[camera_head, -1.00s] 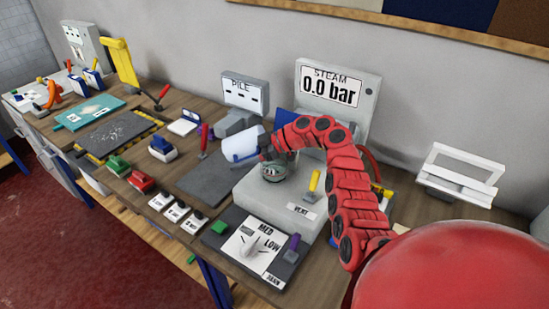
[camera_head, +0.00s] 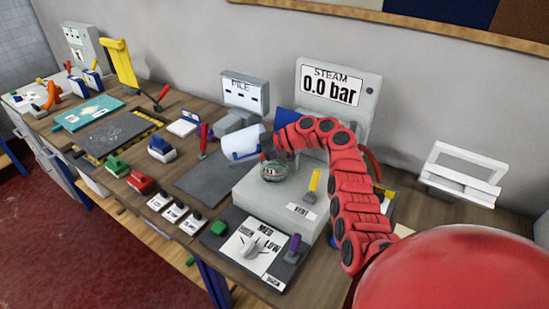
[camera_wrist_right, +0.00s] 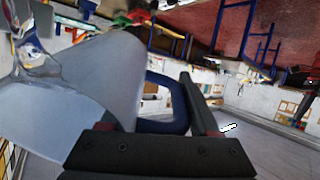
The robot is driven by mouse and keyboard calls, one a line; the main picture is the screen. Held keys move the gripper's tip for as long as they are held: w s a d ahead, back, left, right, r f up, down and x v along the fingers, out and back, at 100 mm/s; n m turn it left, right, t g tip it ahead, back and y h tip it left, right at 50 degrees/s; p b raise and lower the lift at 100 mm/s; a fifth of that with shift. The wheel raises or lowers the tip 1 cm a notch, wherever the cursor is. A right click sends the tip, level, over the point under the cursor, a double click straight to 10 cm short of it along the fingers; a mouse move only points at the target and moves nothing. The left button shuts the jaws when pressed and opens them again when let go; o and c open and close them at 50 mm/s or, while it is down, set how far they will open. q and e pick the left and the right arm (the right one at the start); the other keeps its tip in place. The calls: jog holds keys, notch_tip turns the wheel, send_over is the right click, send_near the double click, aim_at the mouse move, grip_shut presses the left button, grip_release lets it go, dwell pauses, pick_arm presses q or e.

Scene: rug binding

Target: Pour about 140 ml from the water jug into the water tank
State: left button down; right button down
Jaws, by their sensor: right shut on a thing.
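The water jug (camera_head: 243,141) is pale and translucent with a blue handle. My right gripper (camera_head: 267,147) is shut on the handle and holds the jug tilted, beside and slightly above the round glassy opening (camera_head: 278,168) on the grey box, which looks like the water tank. In the right wrist view the jug (camera_wrist_right: 95,75) fills the left side, and its blue handle (camera_wrist_right: 176,104) sits between the fingers (camera_wrist_right: 160,125). A clear, glassy shape (camera_wrist_right: 35,50) shows at the left there; I cannot tell whether it is flowing water. The tank's water level is not readable. My left gripper is out of view.
A steam gauge panel (camera_head: 330,88) reading 0.0 bar stands behind. A yellow lever (camera_head: 313,184) and a dial panel (camera_head: 252,247) are in front. A red lever (camera_head: 204,138) stands left of the jug. A dark flat plate (camera_head: 208,178) lies below left.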

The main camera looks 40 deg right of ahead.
jog(key=shift+r+y+b, duration=0.2)
jog(key=shift+y+b, duration=0.1)
jog(key=shift+b, duration=0.45)
jog(key=shift+d+r+t, duration=0.1)
jog(key=shift+r+t, duration=0.15)
jog(key=shift+t, duration=0.05)
jog(key=shift+a+r+y+b, duration=0.25)
jog(key=shift+r+y+b, duration=0.05)
jog(key=shift+b, duration=0.25)
jog(key=shift+r+b, duration=0.3)
